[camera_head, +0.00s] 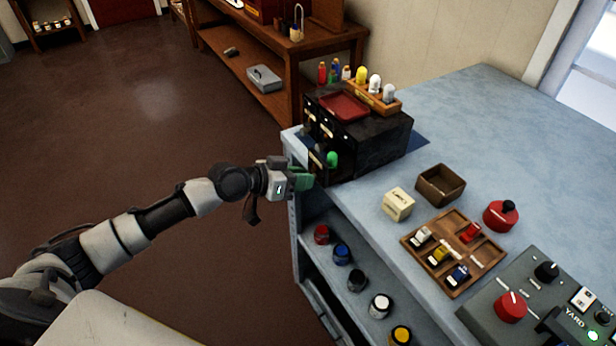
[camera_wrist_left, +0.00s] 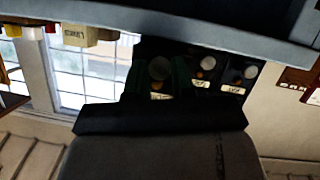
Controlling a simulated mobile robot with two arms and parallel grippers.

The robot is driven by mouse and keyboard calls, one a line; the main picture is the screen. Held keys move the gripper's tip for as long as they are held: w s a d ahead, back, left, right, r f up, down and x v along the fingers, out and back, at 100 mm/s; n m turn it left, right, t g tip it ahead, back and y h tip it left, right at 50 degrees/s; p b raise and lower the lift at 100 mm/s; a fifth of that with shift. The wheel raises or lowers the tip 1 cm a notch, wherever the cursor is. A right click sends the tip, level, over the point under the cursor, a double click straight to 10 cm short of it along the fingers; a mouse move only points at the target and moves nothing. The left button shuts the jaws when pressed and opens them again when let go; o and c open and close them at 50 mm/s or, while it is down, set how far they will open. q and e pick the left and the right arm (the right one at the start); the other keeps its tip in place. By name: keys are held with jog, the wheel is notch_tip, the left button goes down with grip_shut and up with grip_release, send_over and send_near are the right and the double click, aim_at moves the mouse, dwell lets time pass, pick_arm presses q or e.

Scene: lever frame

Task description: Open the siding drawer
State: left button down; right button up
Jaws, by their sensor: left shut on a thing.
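My left gripper (camera_head: 302,180), with green fingertips, is at the lower part of this front. In the left wrist view the cabinet fronts (camera_wrist_left: 240,75) appear upside down, and my left gripper (camera_wrist_left: 158,80) is shut around the knob (camera_wrist_left: 160,69) of one end drawer. The fingers partly hide that drawer. My right gripper is not in view.
A red tray (camera_head: 344,106) and a wooden rack of bottles (camera_head: 370,97) sit on the cabinet. The bench holds a small brown box (camera_head: 441,185), a wooden tray of toy vehicles (camera_head: 454,291) and a control panel (camera_head: 480,318). The floor left of the bench is clear.

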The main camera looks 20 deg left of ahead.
pick_arm(q)
jog(key=shift+s+a, duration=0.1)
jog(key=shift+s, duration=0.05)
jog(key=c, duration=1.2)
grip_release()
jog(key=shift+s+a, duration=0.1)
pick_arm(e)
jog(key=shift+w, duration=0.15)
pick_arm(q)
jog(key=shift+b+v, duration=1.85)
jog(key=shift+v, duration=3.45)
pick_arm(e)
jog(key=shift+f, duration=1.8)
pick_arm(q)
jog(key=shift+f, duration=0.1)
